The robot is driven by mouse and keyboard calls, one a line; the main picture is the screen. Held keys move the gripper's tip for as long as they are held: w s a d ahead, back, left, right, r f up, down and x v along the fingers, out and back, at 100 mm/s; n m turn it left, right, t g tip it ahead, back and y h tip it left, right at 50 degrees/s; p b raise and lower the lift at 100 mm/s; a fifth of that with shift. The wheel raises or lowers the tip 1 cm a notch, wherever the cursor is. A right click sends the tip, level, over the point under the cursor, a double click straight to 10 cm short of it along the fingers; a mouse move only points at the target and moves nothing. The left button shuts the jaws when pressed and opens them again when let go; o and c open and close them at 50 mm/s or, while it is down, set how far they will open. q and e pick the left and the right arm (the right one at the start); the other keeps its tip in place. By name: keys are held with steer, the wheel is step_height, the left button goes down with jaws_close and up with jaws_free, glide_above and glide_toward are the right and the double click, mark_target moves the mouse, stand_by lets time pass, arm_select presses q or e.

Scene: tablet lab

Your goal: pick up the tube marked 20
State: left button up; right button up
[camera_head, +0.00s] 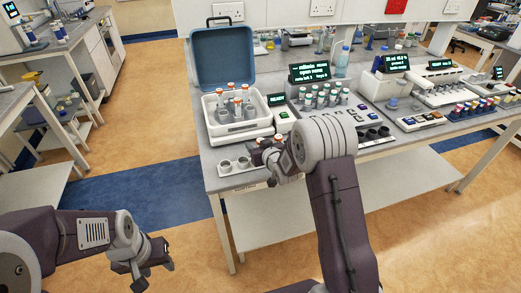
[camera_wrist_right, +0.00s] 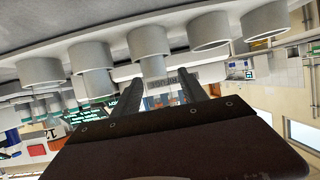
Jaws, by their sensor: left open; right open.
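No marking 20 can be read on any tube. Several tubes with orange caps (camera_head: 238,97) stand in a white box (camera_head: 212,131) on the bench. Several tubes with pale caps (camera_head: 322,97) stand in a rack right of it. My right gripper (camera_head: 267,152) is at the bench's front edge, partly hidden by its own arm, near a small grey holder. In the right wrist view its fingers (camera_wrist_right: 160,82) are apart with nothing held, close to several pale cylinders (camera_wrist_right: 148,42). My left gripper (camera_head: 155,270) is open and empty over the floor, away from the bench.
A blue lid (camera_head: 223,58) stands open behind the white box. The small grey holder (camera_head: 226,167) sits at the bench's front left. Devices with screens (camera_head: 309,71) line the bench. Tubes with coloured caps (camera_head: 470,108) stand at the right. Floor is clear left of the bench.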

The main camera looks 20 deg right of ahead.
steer(key=shift+w+f, duration=0.1)
steer(key=shift+w, duration=0.05)
steer(key=c, duration=0.3)
jaws_close()
step_height(320, 180, up, 28)
steer(key=p, duration=1)
steer(key=shift+r, duration=0.2)
